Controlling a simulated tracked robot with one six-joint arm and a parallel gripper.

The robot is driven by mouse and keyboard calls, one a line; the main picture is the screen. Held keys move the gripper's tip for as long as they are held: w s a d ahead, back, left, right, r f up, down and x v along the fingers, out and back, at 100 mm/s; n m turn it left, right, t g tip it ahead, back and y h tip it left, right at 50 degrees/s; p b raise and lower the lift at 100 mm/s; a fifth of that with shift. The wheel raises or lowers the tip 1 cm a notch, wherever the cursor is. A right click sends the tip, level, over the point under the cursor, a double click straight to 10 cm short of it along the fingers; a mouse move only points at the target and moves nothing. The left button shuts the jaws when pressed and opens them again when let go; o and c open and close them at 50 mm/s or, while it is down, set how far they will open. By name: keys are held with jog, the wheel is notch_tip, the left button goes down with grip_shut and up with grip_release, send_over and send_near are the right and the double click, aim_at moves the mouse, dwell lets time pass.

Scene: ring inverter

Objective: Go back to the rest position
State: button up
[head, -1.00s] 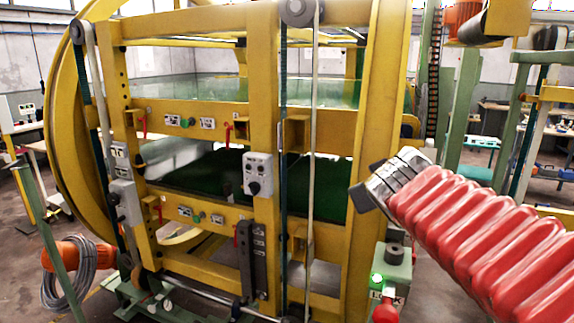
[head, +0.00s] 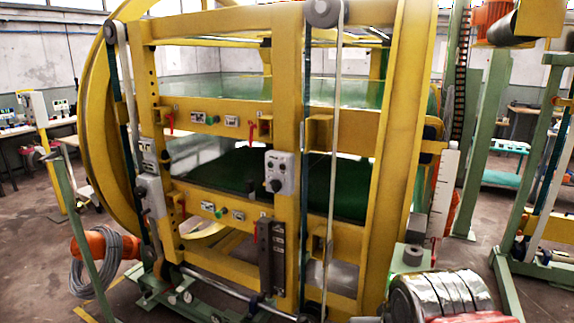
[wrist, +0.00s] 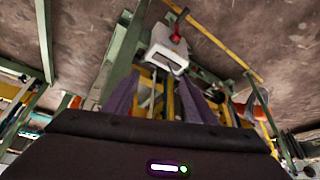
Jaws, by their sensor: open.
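My arm's silver ribbed section (head: 437,297) is low at the right of the head view, in front of the machine's right foot. My gripper (wrist: 158,97) shows in the wrist view as two dark purplish fingers, spread apart beyond the dark wrist housing. I see nothing held between them. The gripper itself cannot be made out in the head view.
The yellow ring inverter frame (head: 287,150) fills the middle, with a grey control box (head: 280,173) on its post. A green box (head: 407,258) stands close behind my arm. Green posts (head: 483,140) stand at the right. Coiled grey cable (head: 107,262) hangs at left.

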jog(key=s, duration=0.1)
jog(key=s+d+f, duration=0.1)
jog(key=s+d, duration=0.1)
jog(key=shift+s+f, duration=0.25)
jog(key=shift+s, duration=0.05)
dwell(1.2)
